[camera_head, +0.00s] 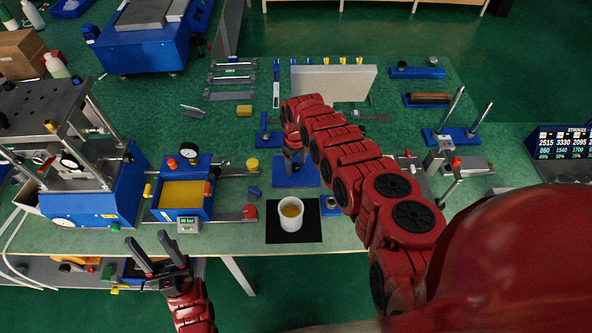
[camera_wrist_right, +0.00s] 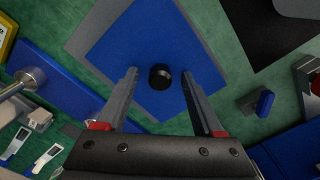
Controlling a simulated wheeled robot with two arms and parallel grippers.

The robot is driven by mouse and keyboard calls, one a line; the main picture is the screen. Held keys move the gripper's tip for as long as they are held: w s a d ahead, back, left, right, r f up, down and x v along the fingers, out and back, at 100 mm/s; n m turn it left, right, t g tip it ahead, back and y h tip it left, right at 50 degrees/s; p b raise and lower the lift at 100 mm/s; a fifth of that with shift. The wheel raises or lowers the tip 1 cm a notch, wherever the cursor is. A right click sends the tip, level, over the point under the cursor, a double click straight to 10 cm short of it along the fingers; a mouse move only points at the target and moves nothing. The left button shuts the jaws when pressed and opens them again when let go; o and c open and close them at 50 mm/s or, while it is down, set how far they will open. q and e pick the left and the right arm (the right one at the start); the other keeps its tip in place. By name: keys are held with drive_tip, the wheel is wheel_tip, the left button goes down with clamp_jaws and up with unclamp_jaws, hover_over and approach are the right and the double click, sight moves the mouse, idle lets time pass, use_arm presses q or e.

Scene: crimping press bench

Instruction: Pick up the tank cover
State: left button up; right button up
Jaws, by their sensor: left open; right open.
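The tank cover, a flat blue plate with a short black knob, lies on the green bench; its plate (camera_head: 296,176) shows below my right gripper in the head view. In the right wrist view the plate (camera_wrist_right: 125,48) fills the middle, and its black knob (camera_wrist_right: 160,77) appears between the open fingers of my right gripper (camera_wrist_right: 159,88), with a gap on both sides. In the head view the right gripper (camera_head: 293,158) points down over the cover, and the arm hides the knob. My left gripper (camera_head: 152,258) is open and empty at the bench's front edge.
An open blue tank (camera_head: 185,192) with yellow liquid and gauges stands left of the cover. A white cup (camera_head: 291,214) stands on a black mat (camera_head: 312,235) in front. A grey panel (camera_head: 340,84) stands behind. Blue fixtures with posts (camera_head: 437,137) are at right.

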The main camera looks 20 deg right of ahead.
clamp_jaws()
drive_tip(key=shift+r, duration=0.15)
idle(0.4)
